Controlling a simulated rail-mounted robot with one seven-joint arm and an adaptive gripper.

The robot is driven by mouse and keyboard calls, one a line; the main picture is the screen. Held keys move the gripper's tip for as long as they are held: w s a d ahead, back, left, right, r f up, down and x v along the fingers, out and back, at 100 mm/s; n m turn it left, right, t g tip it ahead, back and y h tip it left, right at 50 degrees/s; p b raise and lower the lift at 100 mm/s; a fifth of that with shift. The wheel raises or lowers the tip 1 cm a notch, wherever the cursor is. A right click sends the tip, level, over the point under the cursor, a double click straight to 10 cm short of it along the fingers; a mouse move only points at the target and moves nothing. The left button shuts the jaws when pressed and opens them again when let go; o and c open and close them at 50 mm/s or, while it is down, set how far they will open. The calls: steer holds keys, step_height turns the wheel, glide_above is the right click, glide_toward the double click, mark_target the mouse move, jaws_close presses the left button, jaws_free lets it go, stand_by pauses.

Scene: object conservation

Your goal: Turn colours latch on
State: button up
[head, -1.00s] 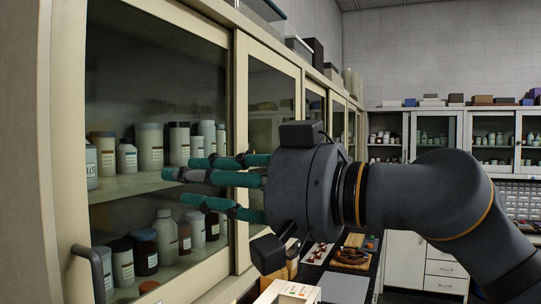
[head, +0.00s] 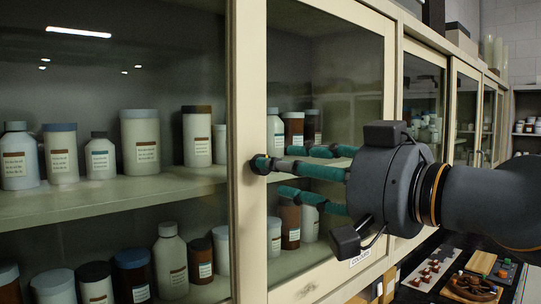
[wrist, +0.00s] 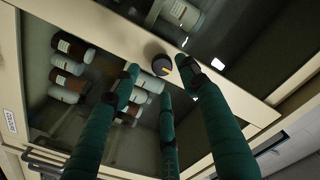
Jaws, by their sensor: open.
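The latch (head: 258,164) is a small dark round knob on the cream door frame of the glass cabinet. In the wrist view the latch (wrist: 161,66) shows a small yellow-orange mark on its face. A label that seems to read "COLOURS" (head: 360,257) is on the lower frame of the same cabinet door. My gripper (head: 281,168) has three teal fingers pointing left at the latch. In the wrist view the open fingers (wrist: 164,78) are spread around the latch, with one tip just below it. I cannot tell whether any finger touches it.
The glass doors (head: 325,90) are closed around the latch. Bottles and jars stand on the shelf (head: 110,198) behind the glass. More cabinet doors (head: 465,110) run along the wall to the right. A counter with trays and small items (head: 470,285) lies below my arm.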

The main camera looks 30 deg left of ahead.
steer(key=p+x, duration=0.1)
steer(key=x, duration=0.3)
steer(key=shift+s+a, duration=0.1)
steer(key=shift+a, duration=0.1)
steer(key=shift+s, duration=0.1)
steer(key=shift+c, duration=0.7)
jaws_close()
